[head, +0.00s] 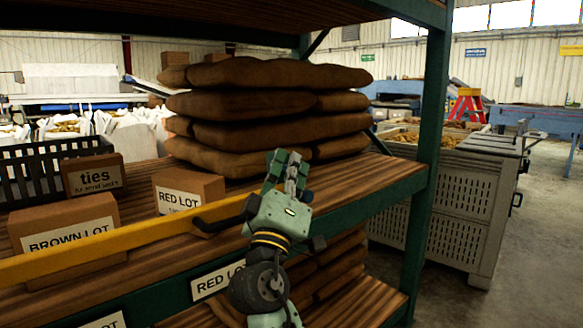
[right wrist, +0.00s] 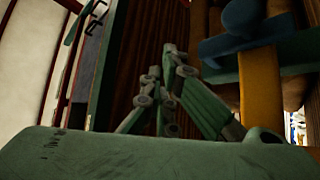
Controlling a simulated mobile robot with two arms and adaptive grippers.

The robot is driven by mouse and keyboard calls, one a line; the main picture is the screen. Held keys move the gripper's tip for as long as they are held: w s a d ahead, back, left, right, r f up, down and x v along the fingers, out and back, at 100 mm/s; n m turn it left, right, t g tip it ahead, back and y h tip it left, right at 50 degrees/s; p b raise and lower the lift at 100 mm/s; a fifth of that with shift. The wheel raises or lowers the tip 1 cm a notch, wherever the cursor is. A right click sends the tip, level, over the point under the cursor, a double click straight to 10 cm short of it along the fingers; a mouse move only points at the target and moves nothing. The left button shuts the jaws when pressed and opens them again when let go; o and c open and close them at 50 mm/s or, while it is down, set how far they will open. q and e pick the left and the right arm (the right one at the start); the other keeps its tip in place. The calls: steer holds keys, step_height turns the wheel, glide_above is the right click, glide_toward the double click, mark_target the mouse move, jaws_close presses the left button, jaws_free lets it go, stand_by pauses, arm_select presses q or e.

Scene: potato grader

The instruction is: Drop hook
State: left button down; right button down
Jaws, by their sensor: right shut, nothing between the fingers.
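A long yellow pole (head: 110,245) with a dark curved hook (head: 215,224) near its right end crosses the head view from the left edge, in front of the shelf. Its right end meets my right arm just behind the gripper, and I cannot tell whether they touch. A yellow length, seemingly the pole, shows in the right wrist view (right wrist: 261,90), to the right of the fingers. My right gripper (head: 287,160) is shut and empty, pointing up in front of the stacked sacks. It also shows in the right wrist view (right wrist: 165,75). My left gripper is out of view.
The green rack's shelf (head: 375,180) holds brown sacks (head: 270,105), a RED LOT box (head: 188,188), a BROWN LOT box (head: 65,235), a ties box (head: 93,175) and a black crate (head: 25,170). A rack post (head: 432,130) stands right. A grey bin (head: 445,205) stands beyond, with open floor (head: 545,250) beside it.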

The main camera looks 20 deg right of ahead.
stand_by(0.3)
steer(key=v, duration=1.2)
stand_by(0.3)
